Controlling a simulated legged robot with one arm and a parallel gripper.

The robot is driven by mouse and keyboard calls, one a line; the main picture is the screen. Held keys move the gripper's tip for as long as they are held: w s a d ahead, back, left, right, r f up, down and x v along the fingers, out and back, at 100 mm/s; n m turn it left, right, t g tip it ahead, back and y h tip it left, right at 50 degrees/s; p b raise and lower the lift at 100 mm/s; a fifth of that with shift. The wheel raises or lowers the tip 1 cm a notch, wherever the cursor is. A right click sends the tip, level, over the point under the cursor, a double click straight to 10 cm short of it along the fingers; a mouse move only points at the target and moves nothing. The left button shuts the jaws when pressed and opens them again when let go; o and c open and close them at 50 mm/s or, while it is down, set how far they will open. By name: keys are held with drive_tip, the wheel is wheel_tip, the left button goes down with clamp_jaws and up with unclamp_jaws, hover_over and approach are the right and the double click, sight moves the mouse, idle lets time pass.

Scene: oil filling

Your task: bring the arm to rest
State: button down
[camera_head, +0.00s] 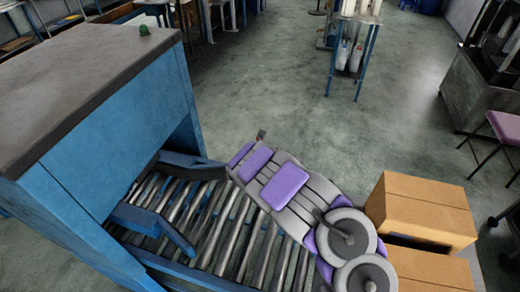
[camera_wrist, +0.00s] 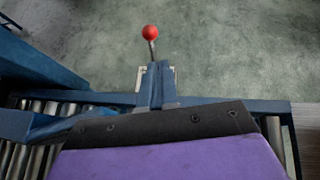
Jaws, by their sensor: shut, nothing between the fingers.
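My arm lies over the roller conveyor (camera_head: 225,240) in the head view, grey with purple panels. Its far end, my gripper (camera_head: 241,158), is near the conveyor's far edge. In the wrist view my gripper (camera_wrist: 160,125) shows as a dark bolted edge with a purple panel behind it, across the bottom. It is shut with nothing held; the fingertips themselves are not clearly visible. A lever with a red ball knob (camera_wrist: 150,32) stands on the conveyor frame just beyond the gripper, apart from it in the picture.
A blue machine housing (camera_head: 120,130) with a dark top stands at the left over the conveyor. Cardboard boxes (camera_head: 422,205) are at the right, close to my arm. A blue stand with white bottles (camera_head: 350,55) is farther back. Open grey floor lies between.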

drive_tip(key=shift+s+a+r, duration=0.1)
drive_tip(key=shift+s+a, duration=0.2)
drive_tip(key=shift+a, duration=0.15)
drive_tip(key=shift+d, duration=0.2)
